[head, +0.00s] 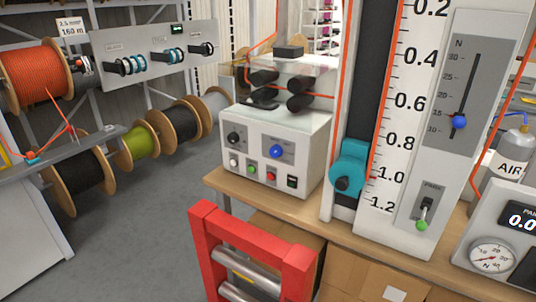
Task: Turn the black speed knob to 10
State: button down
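A white control box (272,155) stands on the wooden bench at the middle of the head view. A small black knob (234,139) is on the left of its front panel. The marks around this knob are too small to read, so I cannot tell its setting. A blue knob (276,152) sits to its right on the same panel. A row of small buttons, including a green one (251,168) and a red one (270,176), and a black switch (291,181) lie below. My gripper is not in view.
Black rollers (263,78) stand on top of the box. A tall white scale (395,130) with a teal clamp (347,170) stands to its right. A red frame with metal rollers (250,255) stands in front of the bench. Cable reels (80,175) fill the left; grey floor lies between.

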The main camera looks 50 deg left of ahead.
aim_at(233, 137)
jog(key=u, duration=2)
